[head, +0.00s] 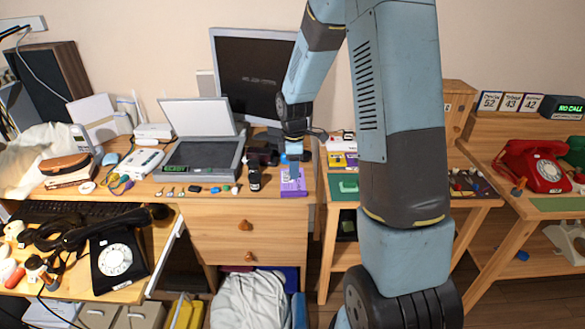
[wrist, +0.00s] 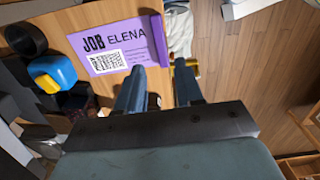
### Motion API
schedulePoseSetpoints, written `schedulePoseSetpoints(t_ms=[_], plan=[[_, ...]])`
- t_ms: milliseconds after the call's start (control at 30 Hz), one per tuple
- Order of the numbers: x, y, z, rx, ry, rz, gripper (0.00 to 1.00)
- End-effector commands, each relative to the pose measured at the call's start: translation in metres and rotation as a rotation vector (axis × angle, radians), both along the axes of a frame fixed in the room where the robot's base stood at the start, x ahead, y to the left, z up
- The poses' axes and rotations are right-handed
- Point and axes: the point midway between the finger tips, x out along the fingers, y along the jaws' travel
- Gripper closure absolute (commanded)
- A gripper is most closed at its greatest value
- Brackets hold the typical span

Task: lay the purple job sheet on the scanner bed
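The purple job sheet (head: 298,189) lies at the front edge of the wooden desk, right of the scanner. In the wrist view the sheet (wrist: 110,64) reads "JOB ELENA", with a printed code and a darker raised strip along its right edge. The scanner (head: 226,167) stands left of it with its pale lid (head: 196,116) raised; its dark bed (head: 205,154) looks bare. My gripper (head: 294,172) points down over the sheet. In the wrist view my gripper (wrist: 160,67) has its fingers apart beside the strip's near end; contact is unclear.
A dark bottle (head: 254,178) stands between scanner and sheet. Small items lie along the desk front before the scanner. A monitor (head: 250,75) stands behind. A blue and yellow object (wrist: 52,74) is beside the sheet in the wrist view. Open floor (wrist: 232,60) lies beyond the desk edge.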

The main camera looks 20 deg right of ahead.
Motion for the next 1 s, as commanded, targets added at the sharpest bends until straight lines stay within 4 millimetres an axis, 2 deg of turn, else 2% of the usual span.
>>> schedulePoseSetpoints(t_ms=[267, 700, 1000], plan=[[0.001, 0.0, -0.019, 0.001, 0.005, 0.009, 0.64], [0.001, -0.001, -0.071, 0.001, 0.004, 0.005, 0.64], [0.001, -0.001, -0.09, 0.001, 0.002, 0.006, 0.64]])
